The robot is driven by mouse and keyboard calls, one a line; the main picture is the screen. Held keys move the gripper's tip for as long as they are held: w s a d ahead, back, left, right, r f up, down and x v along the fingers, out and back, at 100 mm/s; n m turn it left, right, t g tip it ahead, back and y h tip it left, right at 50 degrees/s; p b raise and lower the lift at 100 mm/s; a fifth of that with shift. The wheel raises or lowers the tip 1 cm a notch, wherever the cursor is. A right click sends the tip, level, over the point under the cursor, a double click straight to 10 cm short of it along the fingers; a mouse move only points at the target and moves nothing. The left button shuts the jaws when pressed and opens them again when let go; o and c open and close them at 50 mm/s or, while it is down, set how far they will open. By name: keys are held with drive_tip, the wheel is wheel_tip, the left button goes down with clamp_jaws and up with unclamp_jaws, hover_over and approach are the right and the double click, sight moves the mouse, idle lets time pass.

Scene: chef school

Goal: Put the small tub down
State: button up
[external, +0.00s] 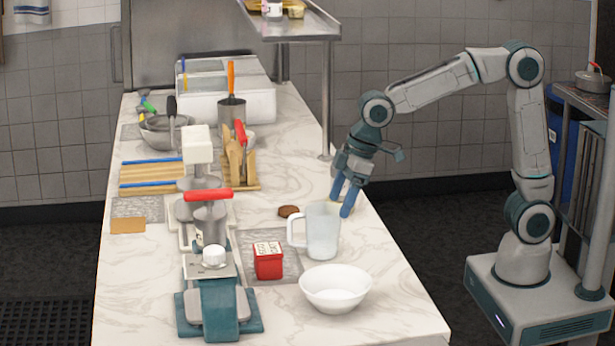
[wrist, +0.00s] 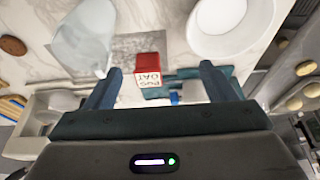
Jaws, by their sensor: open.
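A small red tub (external: 268,261) with a white label stands upright on the marble counter, on a grey speckled board. In the wrist view the red tub (wrist: 150,68) shows ahead between my fingers, apart from them, with upside-down lettering on its label. My gripper (external: 345,203) is open above the right side of the counter, behind and to the right of the clear pitcher, with its blue fingers pointing down. Nothing shows held between the fingers. A pale thing (external: 349,205) lies partly hidden by the fingers; I cannot tell what it is.
A clear pitcher (external: 322,231) and a white bowl (external: 335,289) stand close to the red tub. A brown cookie (external: 289,211) lies behind the pitcher. A teal-based machine (external: 219,300) stands at the left. The counter (external: 397,292) is bare at the front right.

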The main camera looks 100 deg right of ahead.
drive_tip(key=s+a+f, duration=0.1)
drive_tip(key=s, duration=1)
drive_tip(key=s+a+f+g, duration=0.1)
drive_tip(key=s+a+f, duration=0.1)
drive_tip(key=s, duration=1)
drive_tip(key=shift+s+a+f, duration=0.2)
drive_tip(key=shift+s+a, duration=0.05)
drive_tip(key=shift+a, duration=0.05)
